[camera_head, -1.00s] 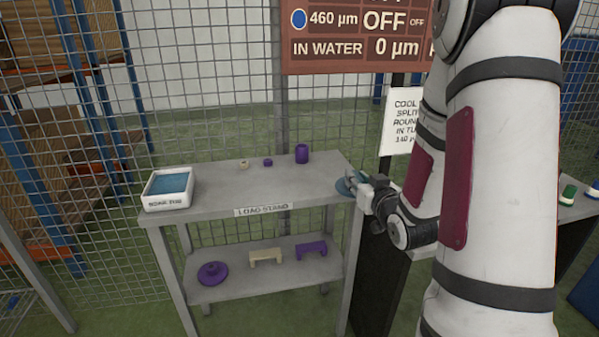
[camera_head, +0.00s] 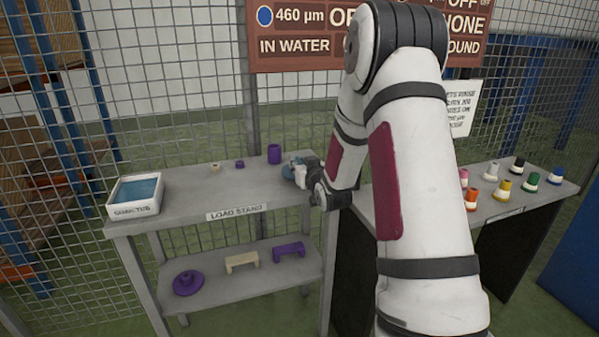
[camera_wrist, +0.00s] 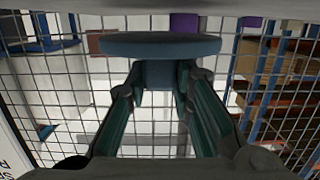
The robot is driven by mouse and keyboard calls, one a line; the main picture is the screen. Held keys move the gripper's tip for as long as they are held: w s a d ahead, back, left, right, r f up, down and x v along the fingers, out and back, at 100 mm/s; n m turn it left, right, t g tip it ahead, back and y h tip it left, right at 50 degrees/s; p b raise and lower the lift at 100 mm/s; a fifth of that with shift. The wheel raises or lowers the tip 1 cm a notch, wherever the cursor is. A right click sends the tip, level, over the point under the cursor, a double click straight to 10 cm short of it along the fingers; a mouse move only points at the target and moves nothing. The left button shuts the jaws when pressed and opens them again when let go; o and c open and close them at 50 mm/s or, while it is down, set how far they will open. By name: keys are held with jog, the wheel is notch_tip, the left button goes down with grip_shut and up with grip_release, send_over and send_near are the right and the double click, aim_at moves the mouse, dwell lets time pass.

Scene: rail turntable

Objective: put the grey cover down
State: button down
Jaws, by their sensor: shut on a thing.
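The grey cover is a blue-grey disc with a short knob under it in the wrist view (camera_wrist: 160,44). My gripper (camera_wrist: 160,88) is shut on the knob, one finger on each side. In the head view the cover (camera_head: 288,171) shows small and partly hidden at my gripper (camera_head: 298,174), over the right end of the load stand's top (camera_head: 210,190). I cannot tell whether the cover touches the stand top.
A purple cylinder (camera_head: 274,153) stands close behind and left of the cover, with a small purple ring (camera_head: 239,164) and a beige ring (camera_head: 214,166). A white tub (camera_head: 118,210) stands far left. A second table (camera_head: 487,206) at right bears several coloured bottles. The stand top's middle front is clear.

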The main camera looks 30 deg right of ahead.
jog(key=shift+f, duration=1)
jog(key=shift+f+b, duration=0.1)
jog(key=shift+b, duration=0.2)
jog(key=c, duration=1.4)
grip_release()
jog(key=shift+f, duration=0.1)
